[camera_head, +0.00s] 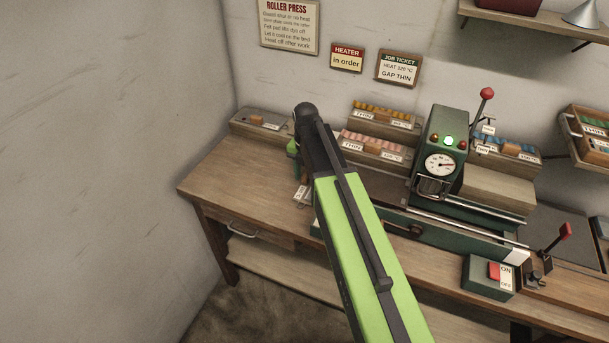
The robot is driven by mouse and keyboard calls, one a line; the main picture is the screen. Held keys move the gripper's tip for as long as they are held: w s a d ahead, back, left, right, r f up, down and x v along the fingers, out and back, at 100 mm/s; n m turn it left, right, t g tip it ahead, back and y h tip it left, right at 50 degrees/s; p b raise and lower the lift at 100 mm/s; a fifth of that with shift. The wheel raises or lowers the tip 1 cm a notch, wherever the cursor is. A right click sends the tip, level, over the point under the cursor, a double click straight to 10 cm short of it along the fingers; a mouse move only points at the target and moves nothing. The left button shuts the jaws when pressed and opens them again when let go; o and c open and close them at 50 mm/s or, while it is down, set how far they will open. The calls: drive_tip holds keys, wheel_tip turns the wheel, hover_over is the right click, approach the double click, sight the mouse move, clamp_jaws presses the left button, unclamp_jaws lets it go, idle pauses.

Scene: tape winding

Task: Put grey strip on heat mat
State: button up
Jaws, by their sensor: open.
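My green arm reaches up from the bottom centre to a dark joint above the left part of the bench. Only a small part of my gripper (294,148) shows beside the dark link, over the bench left of the press. It is open; its fingertips are mostly hidden behind my arm. I cannot make out a grey strip; a low wooden tray (243,126) at the back left has a greyish inside. A dark flat surface (560,232) lies right of the press, but I cannot tell if it is the heat mat.
The green roller press (447,145) has a lit green lamp, a dial and a red-knobbed lever. Wooden boxes of coloured strips (372,146) stand along the wall. An ON/OFF switch box (488,276) sits at the front. The bench's left end (235,170) is clear.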

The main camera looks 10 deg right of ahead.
sight(305, 176)
wheel_tip(305, 176, up, 12)
drive_tip(key=p, duration=1.2)
drive_tip(key=shift+r, duration=0.2)
